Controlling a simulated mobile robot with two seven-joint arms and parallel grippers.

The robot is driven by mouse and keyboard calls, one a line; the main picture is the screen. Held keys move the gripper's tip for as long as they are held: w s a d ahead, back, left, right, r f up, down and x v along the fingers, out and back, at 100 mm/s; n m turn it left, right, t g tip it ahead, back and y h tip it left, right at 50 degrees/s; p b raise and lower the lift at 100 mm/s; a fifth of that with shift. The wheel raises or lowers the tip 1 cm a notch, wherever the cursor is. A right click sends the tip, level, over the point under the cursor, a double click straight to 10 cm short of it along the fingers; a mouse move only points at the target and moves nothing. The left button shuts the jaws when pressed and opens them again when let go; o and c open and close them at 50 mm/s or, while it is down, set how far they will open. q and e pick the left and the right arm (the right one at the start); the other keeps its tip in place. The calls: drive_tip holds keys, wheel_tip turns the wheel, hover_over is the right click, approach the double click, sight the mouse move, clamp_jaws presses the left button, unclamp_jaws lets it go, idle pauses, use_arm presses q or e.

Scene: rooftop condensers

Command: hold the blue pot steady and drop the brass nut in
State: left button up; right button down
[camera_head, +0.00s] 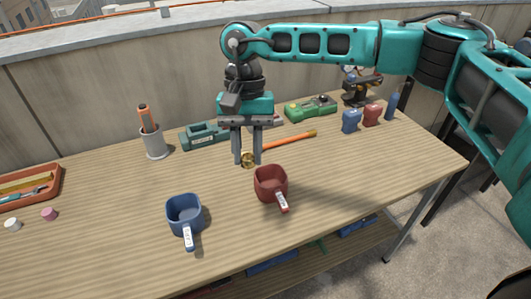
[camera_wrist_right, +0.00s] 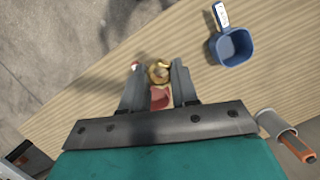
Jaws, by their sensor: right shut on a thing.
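The blue pot (camera_head: 185,215) stands upright on the wooden table, left of the red pot, its labelled handle toward the front edge. It also shows in the right wrist view (camera_wrist_right: 233,47). My right gripper (camera_head: 248,161) is shut on the brass nut (camera_head: 249,160), held above the table just behind and left of the red pot (camera_head: 271,183). In the right wrist view the nut (camera_wrist_right: 158,73) is between the fingertips, with the red pot (camera_wrist_right: 160,97) partly hidden by the gripper. My left gripper is in neither view, and nothing is holding the blue pot.
A grey cup (camera_head: 155,142) with an orange-handled tool stands at the back left. An orange tray (camera_head: 32,185) and small pink and white pieces lie at the left. An orange-handled hammer (camera_head: 290,140) and green tools lie behind. The table (camera_head: 110,225) is clear around the blue pot.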

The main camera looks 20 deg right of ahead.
drive_tip(key=w+a+f+m+t+y, duration=0.1)
drive_tip(key=w+a+m+t, duration=0.1)
drive_tip(key=w+a+m, duration=0.35)
drive_tip(key=w+a+f+m+t+y, duration=0.1)
drive_tip(key=w+a+f+m, duration=0.15)
drive_tip(key=a+m, duration=0.65)
wheel_tip(320, 180, down, 10)
wheel_tip(320, 180, up, 12)
idle(0.9)
